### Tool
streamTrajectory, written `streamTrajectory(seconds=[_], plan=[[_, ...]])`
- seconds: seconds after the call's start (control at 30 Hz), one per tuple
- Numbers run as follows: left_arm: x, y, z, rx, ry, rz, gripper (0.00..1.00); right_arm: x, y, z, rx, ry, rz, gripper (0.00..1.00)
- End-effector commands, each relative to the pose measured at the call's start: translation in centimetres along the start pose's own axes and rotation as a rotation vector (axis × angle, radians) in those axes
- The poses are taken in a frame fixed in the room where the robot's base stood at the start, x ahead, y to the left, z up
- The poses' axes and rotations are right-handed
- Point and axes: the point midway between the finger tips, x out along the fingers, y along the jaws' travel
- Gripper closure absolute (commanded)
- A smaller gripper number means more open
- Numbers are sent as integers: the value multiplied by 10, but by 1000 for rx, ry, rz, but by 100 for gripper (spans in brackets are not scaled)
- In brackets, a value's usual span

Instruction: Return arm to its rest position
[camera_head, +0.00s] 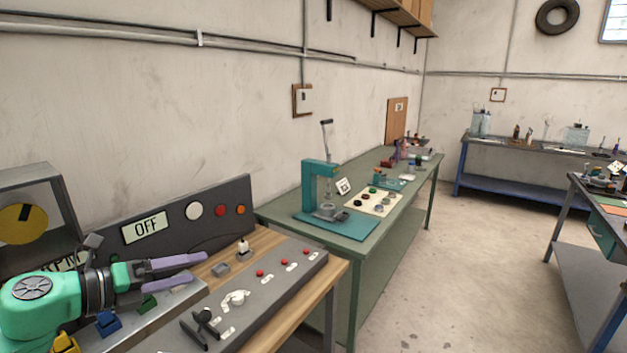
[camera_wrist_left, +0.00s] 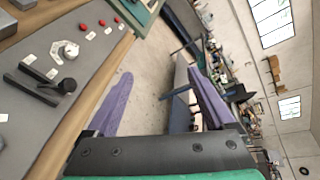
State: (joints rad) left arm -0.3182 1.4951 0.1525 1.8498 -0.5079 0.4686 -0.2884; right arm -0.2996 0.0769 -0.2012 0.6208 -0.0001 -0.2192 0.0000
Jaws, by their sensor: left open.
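My left gripper (camera_head: 180,270) comes in from the left in the head view, above the grey control panel. Its two purple fingers are apart with nothing between them. In the left wrist view the open fingers (camera_wrist_left: 155,98) frame empty floor and distant benches. The green and black wrist of my left arm shows at the lower left of the head view. My right gripper is in neither view.
The control panel (camera_head: 262,290) carries a white knob (camera_head: 235,299), a black lever (camera_head: 203,322) and red buttons. A green bench (camera_head: 285,207) with a teal press (camera_head: 318,184) stands beyond. Floor (camera_head: 440,270) at right is clear.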

Motion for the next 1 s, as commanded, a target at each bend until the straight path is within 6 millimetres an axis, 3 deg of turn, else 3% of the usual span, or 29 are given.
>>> streamTrajectory(seconds=[0.1, 0.17, 0.23, 0.33, 0.43, 0.53, 0.77, 1.0], plan=[[-2, 51, 6, -491, -375, -51, 12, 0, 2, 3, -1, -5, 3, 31], [-11, 88, -3, -760, -554, -26, 12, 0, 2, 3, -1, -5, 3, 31], [-23, 133, -31, -1072, -736, 44, 12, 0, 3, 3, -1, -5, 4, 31], [-37, 179, -90, -1449, -913, 185, 12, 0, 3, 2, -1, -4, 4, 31], [-46, 199, -148, -1714, -1008, 329, 12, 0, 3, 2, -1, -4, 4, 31], [-52, 203, -200, -1919, -1058, 467, 12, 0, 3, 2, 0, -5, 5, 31], [-61, 180, -299, -2276, -1072, 789, 12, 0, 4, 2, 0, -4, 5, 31], [-22, 268, -356, -2276, -1085, 865, 12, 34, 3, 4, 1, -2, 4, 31]])
